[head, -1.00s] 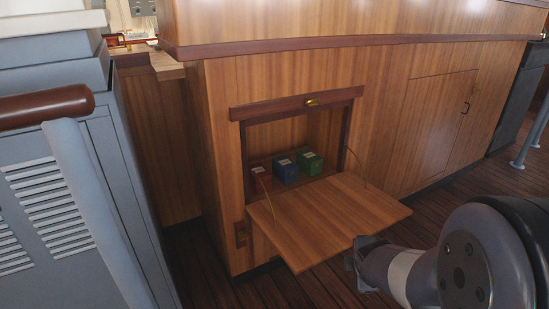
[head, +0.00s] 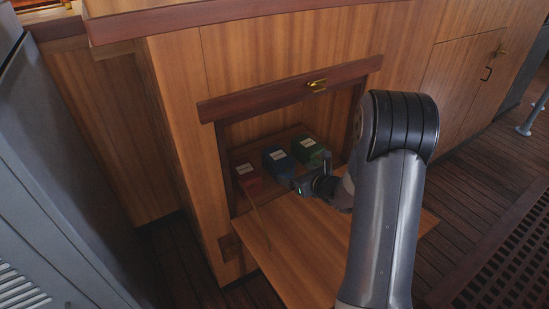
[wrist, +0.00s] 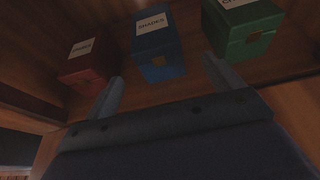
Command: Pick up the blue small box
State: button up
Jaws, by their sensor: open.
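The blue small box (head: 279,163) stands in the open wooden cubby, between a red box (head: 248,178) and a green box (head: 308,151). It has a white label on top. In the wrist view the blue box (wrist: 158,46) is ahead of my gripper (wrist: 161,82), roughly centred between the two fingers. The fingers are apart and empty, and the box appears just beyond their tips. In the head view my gripper (head: 300,185) is at the cubby's opening, in front of the blue box and hiding a little of its lower front.
The red box (wrist: 88,62) and green box (wrist: 243,30) stand close on either side. The lowered flap (head: 300,250) lies below my arm, with a thin stay at its left. A wooden rail (head: 290,88) with a brass latch (head: 317,86) runs above the opening.

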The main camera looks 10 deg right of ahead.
aim_at(282, 165)
jog(key=b+x, duration=0.1)
jog(key=x, duration=0.8)
jog(key=shift+w+a+f+b, duration=0.1)
jog(key=shift+w+a+b, duration=0.1)
jog(key=shift+b, duration=0.2)
jog(key=c, duration=1.2)
jog(key=shift+c, duration=0.2)
